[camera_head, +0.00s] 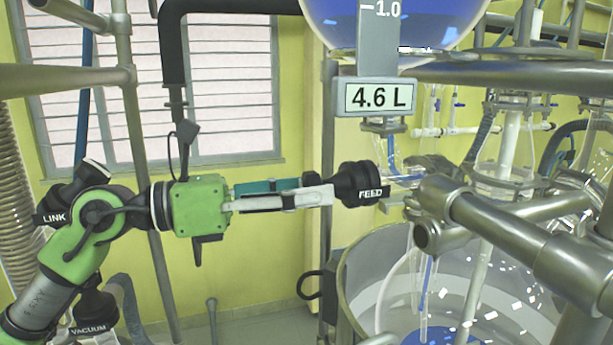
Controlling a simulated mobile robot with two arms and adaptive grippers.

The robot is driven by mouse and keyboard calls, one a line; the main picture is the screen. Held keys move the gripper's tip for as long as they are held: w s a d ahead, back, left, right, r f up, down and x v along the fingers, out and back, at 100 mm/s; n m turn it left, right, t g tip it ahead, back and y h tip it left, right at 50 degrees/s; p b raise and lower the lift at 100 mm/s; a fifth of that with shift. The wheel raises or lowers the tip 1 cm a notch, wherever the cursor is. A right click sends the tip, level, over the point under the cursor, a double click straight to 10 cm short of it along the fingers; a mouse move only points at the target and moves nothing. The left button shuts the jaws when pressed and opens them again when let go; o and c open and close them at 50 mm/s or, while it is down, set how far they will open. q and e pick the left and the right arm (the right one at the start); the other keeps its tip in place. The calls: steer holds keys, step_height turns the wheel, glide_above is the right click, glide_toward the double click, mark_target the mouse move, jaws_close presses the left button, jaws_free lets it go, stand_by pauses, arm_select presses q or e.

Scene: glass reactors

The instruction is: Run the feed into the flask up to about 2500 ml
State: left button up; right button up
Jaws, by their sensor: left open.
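The black FEED knob (366,184) sits mid-picture on a glass valve below the feed vessel. The feed vessel (335,14) holds blue liquid at the top edge, and its display (378,97) reads 4.6 L. My left gripper (332,195) comes from the left with its open fingers reaching the knob's near end; I cannot tell whether they touch it. A glass flask (402,300) hangs in the metal bath at lower right, with some blue low down; its level cannot be read. My right gripper is not in view.
Thick metal pipes and clamps (510,235) crowd the right side in front of the glassware. The round metal bath (352,262) stands below. Free space lies below the gripper, before the yellow wall.

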arm_select(q)
steer(key=shift+w+d, duration=0.1)
steer(key=shift+d, duration=0.15)
steer(key=c, duration=1.1)
